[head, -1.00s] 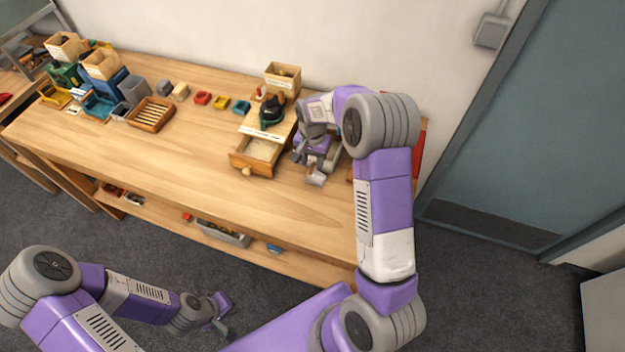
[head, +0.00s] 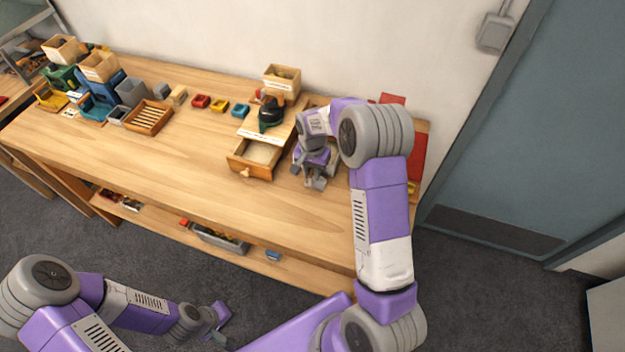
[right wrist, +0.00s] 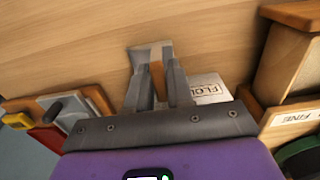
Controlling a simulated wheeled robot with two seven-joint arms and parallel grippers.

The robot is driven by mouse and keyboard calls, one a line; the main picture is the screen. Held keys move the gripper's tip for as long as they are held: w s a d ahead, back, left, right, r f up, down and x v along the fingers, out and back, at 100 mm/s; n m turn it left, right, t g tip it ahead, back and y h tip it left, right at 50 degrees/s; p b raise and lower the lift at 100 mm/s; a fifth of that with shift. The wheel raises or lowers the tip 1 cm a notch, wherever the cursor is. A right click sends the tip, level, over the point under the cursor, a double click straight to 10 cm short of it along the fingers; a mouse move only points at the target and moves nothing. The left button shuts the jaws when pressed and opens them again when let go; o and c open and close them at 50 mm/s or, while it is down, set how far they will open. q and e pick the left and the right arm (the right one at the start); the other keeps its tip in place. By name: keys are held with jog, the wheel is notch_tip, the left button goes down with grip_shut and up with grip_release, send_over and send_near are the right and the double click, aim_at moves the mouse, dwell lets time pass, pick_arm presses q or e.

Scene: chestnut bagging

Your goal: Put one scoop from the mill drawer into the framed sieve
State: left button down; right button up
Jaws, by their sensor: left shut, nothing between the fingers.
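The wooden mill (head: 271,112) stands at the back of the bench, with its drawer (head: 236,161) pulled out and pale meal inside. The drawer also shows at the right of the right wrist view (right wrist: 275,65). My right gripper (head: 315,183) is just right of the drawer, low over the bench. In the right wrist view its fingers (right wrist: 157,85) are close on the brown handle of a small metal scoop (right wrist: 143,58). Whether the scoop holds meal is unclear. My left gripper (head: 222,325) is shut and empty, low in front of the bench. I cannot clearly identify the framed sieve.
A card marked with flour lettering (right wrist: 208,88) lies beside the right fingers. A wooden-edged tray (right wrist: 98,98) is at the left of that view. Small coloured bins (head: 201,101) and a slatted wooden tray (head: 167,106) stand further left. The bench's middle front is clear.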

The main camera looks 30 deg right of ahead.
aim_at(312, 170)
grip_shut()
jog(key=shift+r+p, duration=1.85)
jog(key=shift+r, duration=0.7)
